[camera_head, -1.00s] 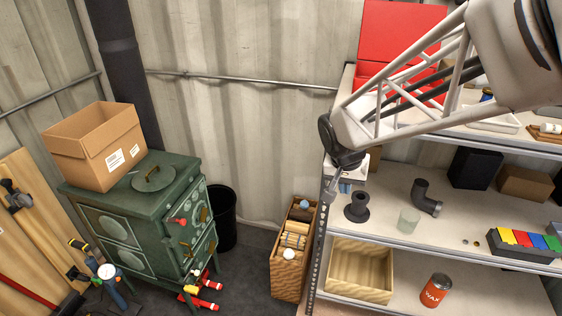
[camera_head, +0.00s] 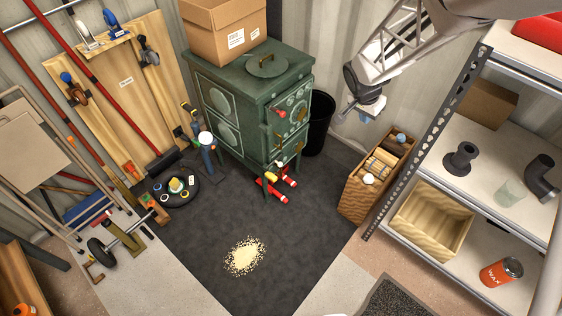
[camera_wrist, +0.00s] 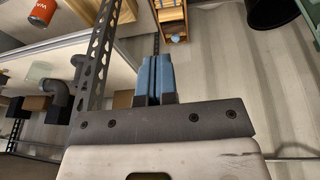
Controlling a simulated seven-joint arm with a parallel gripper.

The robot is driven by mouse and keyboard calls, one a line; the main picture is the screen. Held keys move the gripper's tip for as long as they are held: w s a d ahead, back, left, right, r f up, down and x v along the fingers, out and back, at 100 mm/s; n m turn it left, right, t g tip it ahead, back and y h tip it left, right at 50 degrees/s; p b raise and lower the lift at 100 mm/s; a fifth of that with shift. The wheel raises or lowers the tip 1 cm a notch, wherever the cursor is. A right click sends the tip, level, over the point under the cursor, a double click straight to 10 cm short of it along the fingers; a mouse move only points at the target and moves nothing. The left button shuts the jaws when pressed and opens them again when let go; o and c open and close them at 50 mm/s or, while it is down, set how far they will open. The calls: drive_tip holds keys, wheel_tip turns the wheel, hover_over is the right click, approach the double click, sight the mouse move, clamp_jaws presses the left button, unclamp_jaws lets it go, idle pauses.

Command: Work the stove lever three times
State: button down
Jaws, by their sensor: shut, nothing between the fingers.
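The dark green stove (camera_head: 236,108) stands at the upper middle of the head view, its front facing right. A green edge at the top right of the wrist view may be the stove.
A cardboard box (camera_head: 222,32) sits on the stove. A black bin (camera_head: 318,122) stands behind it. A wooden crate (camera_head: 364,195) and a metal shelf (camera_head: 478,150) stand to the right. Red-handled tools (camera_head: 275,190) lie under the stove. Open mat surrounds spilled grains (camera_head: 244,257).

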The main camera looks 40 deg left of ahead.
drive_tip(key=s+a+f, duration=0.5)
drive_tip(key=a+f, duration=0.4)
drive_tip(key=f, duration=0.1)
drive_tip(key=s+a+f, duration=0.5)
drive_tip(key=a+f, duration=0.5)
drive_tip(key=f, duration=0.1)
drive_tip(key=s+a+f+y, duration=0.1)
drive_tip(key=s+a+f, duration=0.4)
drive_tip(key=a+f, duration=0.4)
wheel_tip(320, 180, down, 2)
drive_tip(key=shift+s+a+n, duration=0.15)
drive_tip(key=shift+a+n, duration=0.15)
drive_tip(key=shift+a, duration=0.1)
drive_tip(key=shift+f, duration=0.2)
hover_over(273, 176)
drive_tip(key=s, duration=0.1)
drive_tip(key=shift+f, duration=4.05)
drive_tip(key=shift+s+x, duration=0.1)
drive_tip(key=shift+x, duration=0.5)
drive_tip(key=shift+s+x, duration=0.15)
drive_tip(key=shift+x, duration=0.45)
drive_tip(key=shift+f, duration=1.4)
